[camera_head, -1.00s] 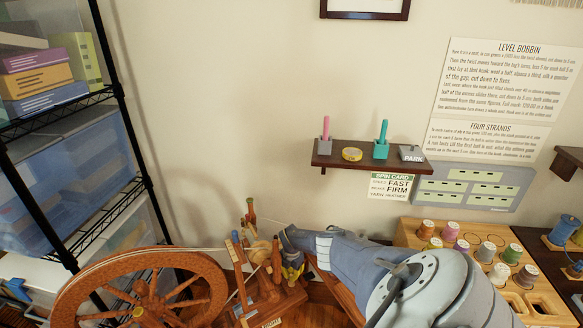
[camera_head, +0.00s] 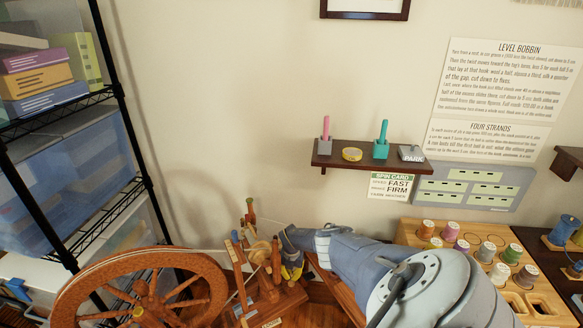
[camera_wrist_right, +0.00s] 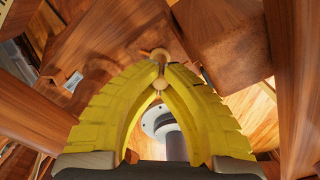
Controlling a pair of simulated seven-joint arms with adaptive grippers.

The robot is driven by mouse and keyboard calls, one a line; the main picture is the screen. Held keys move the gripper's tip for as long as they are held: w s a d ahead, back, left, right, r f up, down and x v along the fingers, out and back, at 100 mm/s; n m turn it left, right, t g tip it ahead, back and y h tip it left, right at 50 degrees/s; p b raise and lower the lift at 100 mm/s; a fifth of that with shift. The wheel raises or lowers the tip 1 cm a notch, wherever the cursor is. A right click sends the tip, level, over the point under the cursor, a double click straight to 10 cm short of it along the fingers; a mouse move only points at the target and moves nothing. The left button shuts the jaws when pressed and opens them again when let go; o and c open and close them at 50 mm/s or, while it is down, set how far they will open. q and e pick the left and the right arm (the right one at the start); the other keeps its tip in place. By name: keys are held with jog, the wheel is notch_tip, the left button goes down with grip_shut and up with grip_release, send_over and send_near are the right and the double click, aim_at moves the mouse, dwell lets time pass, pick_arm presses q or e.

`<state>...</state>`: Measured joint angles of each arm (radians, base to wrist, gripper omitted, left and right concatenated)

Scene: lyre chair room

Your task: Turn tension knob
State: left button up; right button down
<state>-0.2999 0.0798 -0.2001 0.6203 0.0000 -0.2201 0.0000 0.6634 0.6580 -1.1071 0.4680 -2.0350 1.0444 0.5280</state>
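The wooden spinning wheel has its large drive wheel (camera_head: 92,276) at the lower left of the head view, with a pale cord running right to the upright posts and flyer. My right gripper (camera_head: 292,271) is at the right side of these posts, partly hidden by my wrist. In the right wrist view, its yellow fingers (camera_wrist_right: 161,73) converge at the tips around a small, round, light wood knob (camera_wrist_right: 159,84). The fingertips appear to touch it from both sides. In the head view I cannot make out the knob. My left gripper is out of view.
A small wall shelf (camera_head: 338,162) holds pink and teal tools and a yellow tin; a spin card (camera_head: 391,186) hangs below. A wooden rack (camera_head: 412,237) of thread spools stands to the right. A black wire shelf (camera_head: 110,93) with boxes stands left.

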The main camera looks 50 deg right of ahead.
jog(key=shift+a, duration=0.1)
jog(key=c, duration=1.3)
grip_release()
